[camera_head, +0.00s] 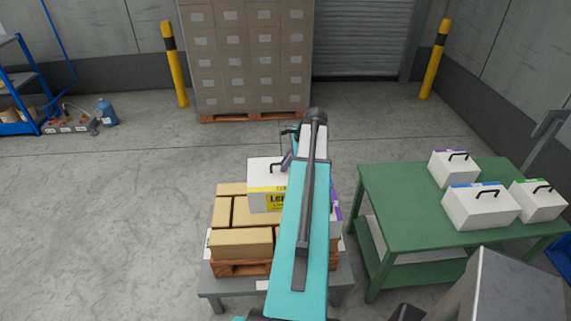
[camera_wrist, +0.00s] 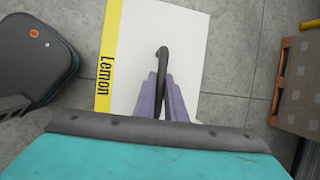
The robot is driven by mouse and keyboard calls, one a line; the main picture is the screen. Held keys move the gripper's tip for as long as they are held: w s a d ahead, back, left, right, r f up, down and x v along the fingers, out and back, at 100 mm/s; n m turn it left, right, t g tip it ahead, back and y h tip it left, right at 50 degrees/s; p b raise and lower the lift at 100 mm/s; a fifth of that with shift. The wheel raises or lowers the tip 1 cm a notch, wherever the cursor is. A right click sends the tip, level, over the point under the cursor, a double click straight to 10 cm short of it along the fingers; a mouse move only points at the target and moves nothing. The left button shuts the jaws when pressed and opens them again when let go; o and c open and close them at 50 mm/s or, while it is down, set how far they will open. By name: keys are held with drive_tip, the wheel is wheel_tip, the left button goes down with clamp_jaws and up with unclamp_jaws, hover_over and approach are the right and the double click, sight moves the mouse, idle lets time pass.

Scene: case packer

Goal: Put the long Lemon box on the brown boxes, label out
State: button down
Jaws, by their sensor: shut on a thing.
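The Lemon box (camera_head: 257,174) is white with a yellow label band and a black handle. Its label side faces toward me in the head view. My gripper (camera_head: 286,160) is shut on its handle; the purple fingers (camera_wrist: 163,98) pinch it in the wrist view. The Lemon box (camera_wrist: 130,55) hangs upright there, with grey floor around it. The brown boxes (camera_head: 240,243) lie stacked on a small wooden pallet (camera_head: 238,268). In the head view the Lemon box overlaps their far part; I cannot tell of any contact. My arm hides their right side.
A white box with a purple label (camera_head: 337,218) shows partly behind my arm at the stack's right. A green table (camera_head: 395,215) at right holds several white handled boxes (camera_head: 480,206). A tall carton pallet (camera_head: 247,60) stands behind.

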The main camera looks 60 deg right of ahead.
drive_tip(key=shift+f, duration=0.15)
wheel_tip(320, 180, down, 19)
drive_tip(key=b, duration=0.7)
drive_tip(key=shift+b, duration=0.35)
idle(2.8)
drive_tip(key=shift+f, duration=0.25)
idle(1.0)
drive_tip(key=c, duration=1.7)
unclamp_jaws()
drive_tip(key=shift+c, duration=0.2)
drive_tip(key=shift+a+f, duration=0.1)
drive_tip(key=shift+f, duration=0.05)
drive_tip(key=shift+s, duration=0.1)
drive_tip(key=b+v, duration=0.3)
drive_tip(key=v, duration=1.1)
drive_tip(key=shift+w+d+b, duration=0.2)
drive_tip(key=shift+w+b, duration=0.05)
drive_tip(key=shift+b, duration=0.1)
